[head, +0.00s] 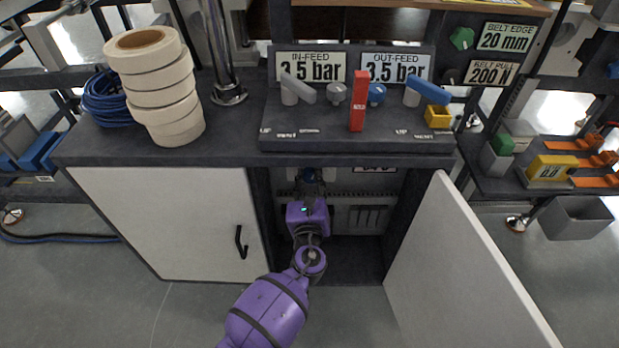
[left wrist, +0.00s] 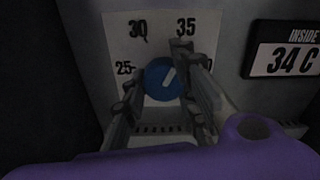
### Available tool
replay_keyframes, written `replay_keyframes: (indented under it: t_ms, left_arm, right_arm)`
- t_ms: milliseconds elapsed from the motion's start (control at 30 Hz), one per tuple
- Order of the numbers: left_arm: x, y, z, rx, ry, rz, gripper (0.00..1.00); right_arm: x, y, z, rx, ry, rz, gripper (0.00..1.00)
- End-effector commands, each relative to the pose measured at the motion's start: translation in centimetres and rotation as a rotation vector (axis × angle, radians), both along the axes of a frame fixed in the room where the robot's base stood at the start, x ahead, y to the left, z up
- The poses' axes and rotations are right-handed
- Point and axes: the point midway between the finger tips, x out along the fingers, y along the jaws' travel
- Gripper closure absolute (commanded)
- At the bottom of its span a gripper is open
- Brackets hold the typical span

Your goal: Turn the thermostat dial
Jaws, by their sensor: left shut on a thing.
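The thermostat dial (left wrist: 161,80) is a blue round knob with a white pointer line, on a pale scale plate (left wrist: 150,28) in the left wrist view. The plate reads 25, 30 and 35, and a number at the right is partly hidden by a finger. The pointer slants to the upper right, roughly toward 35. My left gripper (left wrist: 160,68) has one finger on each side of the dial and is shut on it. A display (left wrist: 293,60) beside it reads INSIDE 34 C. In the head view my left gripper (head: 309,176) reaches into the open cabinet, where the dial is hidden. My right gripper is not in view.
The cabinet's right door (head: 460,265) stands open and its left door (head: 165,220) is closed. Above, the bench top (head: 235,135) carries a stack of tape rolls (head: 160,85), blue cable (head: 105,98) and a valve panel with a red lever (head: 358,102).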

Motion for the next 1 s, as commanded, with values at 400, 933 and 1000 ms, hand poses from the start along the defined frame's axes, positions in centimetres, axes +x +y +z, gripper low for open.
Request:
replay_keyframes:
  t_ms: [400, 933, 1000]
  left_arm:
    - [-0.1, 0.7, -1.0, -0.29, 0.005, 0.016, 1.0]
    - [-0.1, 0.6, -1.6, -0.767, 0.009, 0.022, 1.0]
    - [-0.1, 0.5, -1.7, -0.817, 0.01, 0.022, 1.0]
  right_arm:
    - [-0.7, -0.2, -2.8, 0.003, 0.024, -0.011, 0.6]
    - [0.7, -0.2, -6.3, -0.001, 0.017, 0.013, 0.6]
    - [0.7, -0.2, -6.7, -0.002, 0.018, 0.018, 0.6]
